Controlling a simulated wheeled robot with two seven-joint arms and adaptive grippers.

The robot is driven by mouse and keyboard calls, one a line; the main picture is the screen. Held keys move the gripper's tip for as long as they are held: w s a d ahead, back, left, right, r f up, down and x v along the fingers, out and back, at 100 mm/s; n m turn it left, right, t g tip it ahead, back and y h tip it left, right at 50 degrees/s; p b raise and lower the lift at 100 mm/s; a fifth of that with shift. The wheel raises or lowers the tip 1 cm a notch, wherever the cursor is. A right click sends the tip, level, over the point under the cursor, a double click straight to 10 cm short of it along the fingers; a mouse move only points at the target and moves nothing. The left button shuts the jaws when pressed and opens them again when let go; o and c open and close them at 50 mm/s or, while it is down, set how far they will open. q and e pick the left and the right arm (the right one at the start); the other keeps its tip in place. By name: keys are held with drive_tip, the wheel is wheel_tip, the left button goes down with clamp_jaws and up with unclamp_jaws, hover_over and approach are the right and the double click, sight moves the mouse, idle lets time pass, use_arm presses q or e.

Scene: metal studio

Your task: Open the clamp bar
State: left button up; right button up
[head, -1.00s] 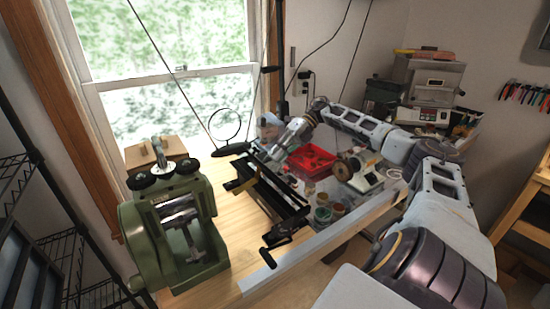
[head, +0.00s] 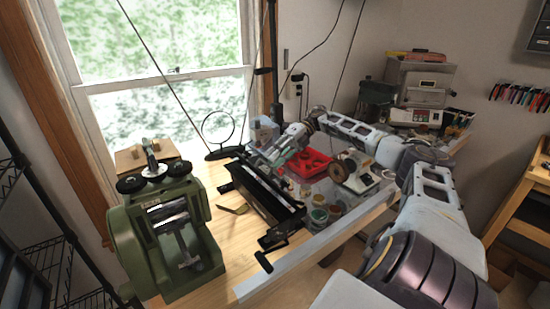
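The black bending tool (head: 262,205) lies lengthwise on the wooden bench, beside the green rolling mill. Its long dark bar (head: 268,188) appears tilted up, with a broad dark face and a light strip along its edge. A black handle (head: 264,262) sticks out at the near end. A small brass-coloured piece (head: 234,209) lies at the tool's left side. My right gripper (head: 268,152) is at the far end of the tool, close to the bar. Its fingertips are too small to tell open from shut, or whether they touch. My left gripper is out of view.
The green rolling mill (head: 168,238) stands close on the left. A red tray (head: 306,163), small jars (head: 320,214) and a spool device (head: 352,170) sit right of the tool, below my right arm. A ring stand (head: 222,152) is behind, near the window.

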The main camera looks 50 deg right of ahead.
drive_tip(key=v, duration=0.9)
drive_tip(key=shift+d+r, duration=0.15)
drive_tip(key=shift+r, duration=0.15)
idle(0.9)
drive_tip(key=shift+v, duration=1.15)
drive_tip(key=shift+s+d, duration=0.1)
drive_tip(key=shift+s, duration=0.1)
idle(0.6)
